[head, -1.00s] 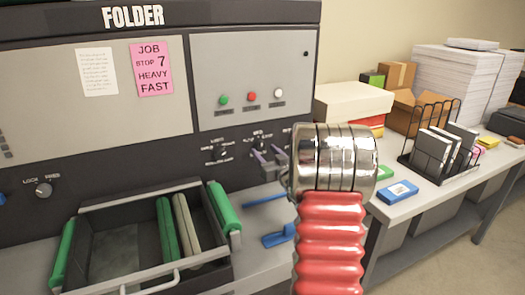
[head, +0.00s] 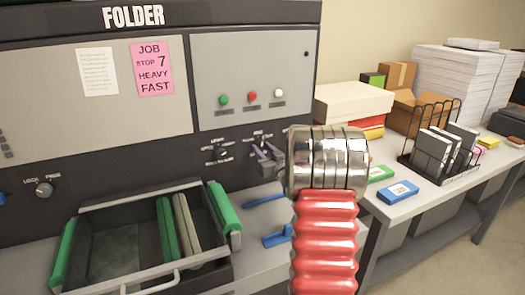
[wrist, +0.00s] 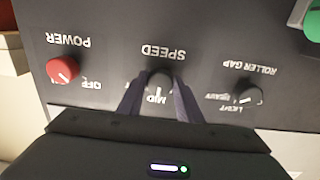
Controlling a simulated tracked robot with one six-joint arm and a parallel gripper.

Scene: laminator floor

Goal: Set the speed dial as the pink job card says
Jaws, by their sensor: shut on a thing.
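The pink job card (head: 152,68) on the folder machine's front reads "JOB STOP 7 HEAVY FAST". The speed dial (wrist: 160,78), a dark knob under an upside-down "SPEED" label, shows in the wrist view. My gripper (wrist: 158,88) is shut on the speed dial, one finger on each side. A white pointer mark on the dial appears to face "MID"; the slow and fast labels are hidden by the fingers. In the head view my gripper (head: 268,157) is at the panel, and the dial is mostly hidden by it.
The red power knob (wrist: 63,70) and the dark roller gap knob (wrist: 248,93) flank the speed dial. Green, red and white buttons (head: 251,97) sit above. A tray with green rollers (head: 225,207) juts out at lower left. A table with boxes stands at right.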

